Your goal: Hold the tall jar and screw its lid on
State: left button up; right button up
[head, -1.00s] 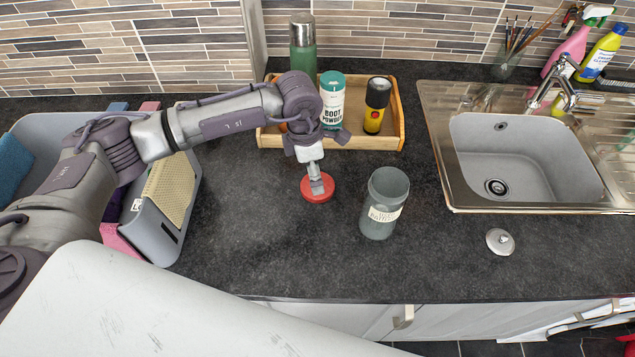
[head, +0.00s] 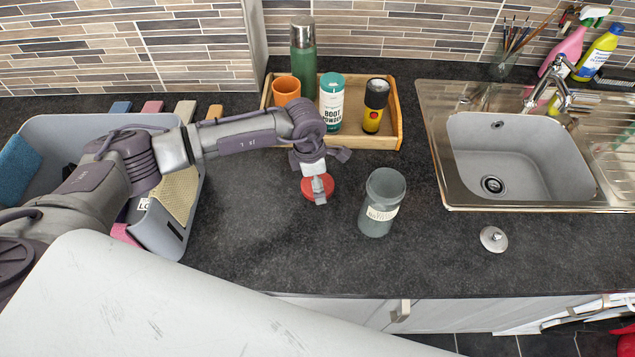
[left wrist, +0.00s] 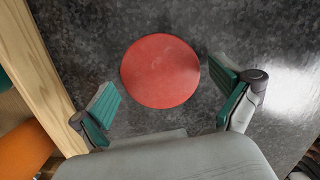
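The tall jar (head: 383,203) is a grey cylinder with a pale label, upright on the dark worktop right of my left gripper. Its top looks open. A flat red round lid (head: 306,188) lies on the worktop left of the jar. In the left wrist view, the red lid (left wrist: 160,73) shows whole. My left gripper (head: 320,190) is above the lid, pointing down. In the left wrist view, my left gripper (left wrist: 164,88) has its teal-padded fingers wide apart, with nothing between the pads. Nothing holds the jar. My right gripper is out of view.
A wooden tray (head: 352,142) behind holds an orange cup (head: 286,91), a green flask (head: 303,65), a boot powder tin (head: 331,103) and a black-and-yellow can (head: 375,105). A small silver knobbed disc (head: 493,239) lies before the sink (head: 525,160). A grey bin (head: 172,230) stands left.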

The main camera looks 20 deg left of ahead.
pick_arm(q)
jog(key=c, duration=0.6)
jog(key=shift+o, duration=0.2)
notch_tip(320, 180, up, 10)
jog(key=b, duration=0.3)
jog(key=shift+b, duration=0.3)
